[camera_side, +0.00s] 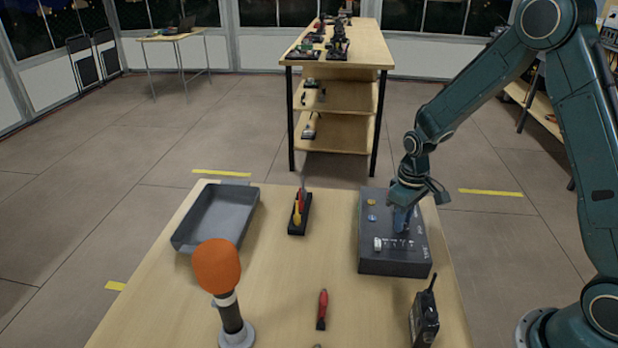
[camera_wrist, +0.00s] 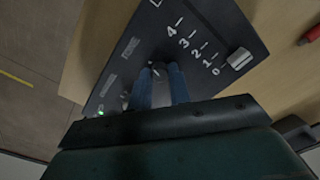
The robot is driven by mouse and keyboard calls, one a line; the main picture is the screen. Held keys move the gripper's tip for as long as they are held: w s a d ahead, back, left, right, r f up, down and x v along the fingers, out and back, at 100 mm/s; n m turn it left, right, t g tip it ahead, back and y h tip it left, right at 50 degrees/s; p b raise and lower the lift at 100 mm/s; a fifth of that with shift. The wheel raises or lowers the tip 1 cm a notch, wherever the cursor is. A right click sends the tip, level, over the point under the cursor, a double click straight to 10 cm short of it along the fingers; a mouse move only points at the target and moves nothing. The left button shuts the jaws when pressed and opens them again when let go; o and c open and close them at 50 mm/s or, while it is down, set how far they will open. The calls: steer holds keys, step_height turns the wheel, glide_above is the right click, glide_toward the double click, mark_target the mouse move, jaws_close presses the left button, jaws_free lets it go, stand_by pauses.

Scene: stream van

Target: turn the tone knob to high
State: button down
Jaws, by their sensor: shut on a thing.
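A dark grey control box (camera_side: 385,262) lies on the table, right of centre in the side view. My gripper (camera_side: 402,228) points down onto the box's right part. In the wrist view my gripper's two blue fingers (camera_wrist: 158,82) are shut on a small dark knob (camera_wrist: 159,70), mostly hidden between them. A pale line shows on the knob's top. A green light (camera_wrist: 101,109) glows near the box's edge.
A yellow button (camera_side: 371,202) and a blue button (camera_side: 372,217) sit on the box's left. A black radio (camera_side: 424,318) stands in front. A red-handled tool (camera_side: 322,310), orange-topped microphone (camera_side: 217,266), grey tray (camera_side: 190,245) and tool holder (camera_side: 295,230) are farther left.

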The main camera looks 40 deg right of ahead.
steer(key=m, duration=1.7)
steer(key=shift+m, duration=0.4)
steer(key=m, duration=0.4)
steer(key=shift+m, duration=0.3)
steer(key=c, duration=1.3)
jaws_free()
steer(key=shift+r, duration=0.1)
step_height(320, 180, up, 14)
